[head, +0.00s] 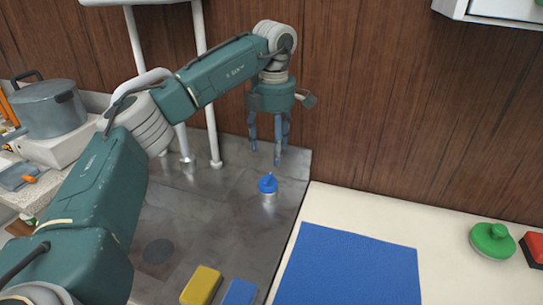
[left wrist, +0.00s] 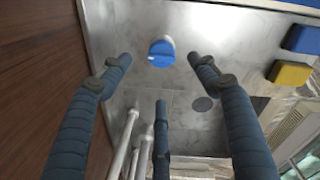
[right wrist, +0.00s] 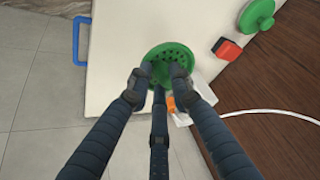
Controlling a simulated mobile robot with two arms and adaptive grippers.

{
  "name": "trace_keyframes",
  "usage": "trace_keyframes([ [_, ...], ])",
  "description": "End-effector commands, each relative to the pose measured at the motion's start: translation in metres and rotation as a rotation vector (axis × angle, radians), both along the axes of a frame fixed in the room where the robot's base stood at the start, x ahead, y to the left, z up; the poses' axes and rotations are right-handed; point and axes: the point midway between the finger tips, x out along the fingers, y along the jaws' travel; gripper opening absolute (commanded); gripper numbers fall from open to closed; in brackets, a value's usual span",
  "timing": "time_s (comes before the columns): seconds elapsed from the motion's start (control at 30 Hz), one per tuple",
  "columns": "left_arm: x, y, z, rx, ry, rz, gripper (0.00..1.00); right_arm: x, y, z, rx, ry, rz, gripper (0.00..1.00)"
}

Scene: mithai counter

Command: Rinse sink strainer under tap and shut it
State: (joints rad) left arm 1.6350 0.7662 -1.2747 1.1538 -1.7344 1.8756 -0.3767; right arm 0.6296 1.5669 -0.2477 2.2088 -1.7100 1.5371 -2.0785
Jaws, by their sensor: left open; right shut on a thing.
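A green round strainer (right wrist: 180,55) with small holes is gripped by my right gripper (right wrist: 160,75) in the right wrist view; the fingers cover part of it. The right gripper and the strainer do not show in the head view. A blue knob on a short metal base (head: 268,184) stands on the grey metal sink surface (head: 215,235). My left gripper (head: 268,155) is open and empty, pointing down above the knob and apart from it. The knob also shows between and beyond its spread fingers in the left wrist view (left wrist: 161,53). A dark round drain (head: 158,251) lies in the surface.
A yellow sponge (head: 201,286) and a blue one (head: 239,292) lie at the sink's near edge. A blue mat (head: 350,265), a green knobbed disc (head: 492,240) and a red block (head: 534,248) are on the white counter. White pipes (head: 205,90) and a grey pot (head: 48,108) stand left.

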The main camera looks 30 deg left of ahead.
Motion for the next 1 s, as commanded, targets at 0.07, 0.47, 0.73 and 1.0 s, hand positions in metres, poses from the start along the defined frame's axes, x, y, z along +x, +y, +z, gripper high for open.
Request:
trace_keyframes([
  [0.07, 0.000, 0.000, 0.002, -0.001, -0.001, 0.000, 0.61, 0.000, 0.000, 0.000, 0.000, 0.000, 0.000, 0.00],
  [0.47, -0.001, 0.000, 0.000, -0.001, 0.000, -0.022, 0.61, 0.000, 0.000, -0.004, 0.000, 0.000, 0.000, 0.00],
  [0.73, -0.004, 0.005, -0.004, 0.000, 0.003, -0.051, 0.61, 0.000, 0.000, -0.007, 0.000, 0.000, 0.000, 0.00],
  [1.0, -0.003, 0.008, -0.050, 0.002, 0.007, -0.051, 0.61, 0.000, 0.000, -0.002, 0.000, 0.000, 0.000, 0.00],
])
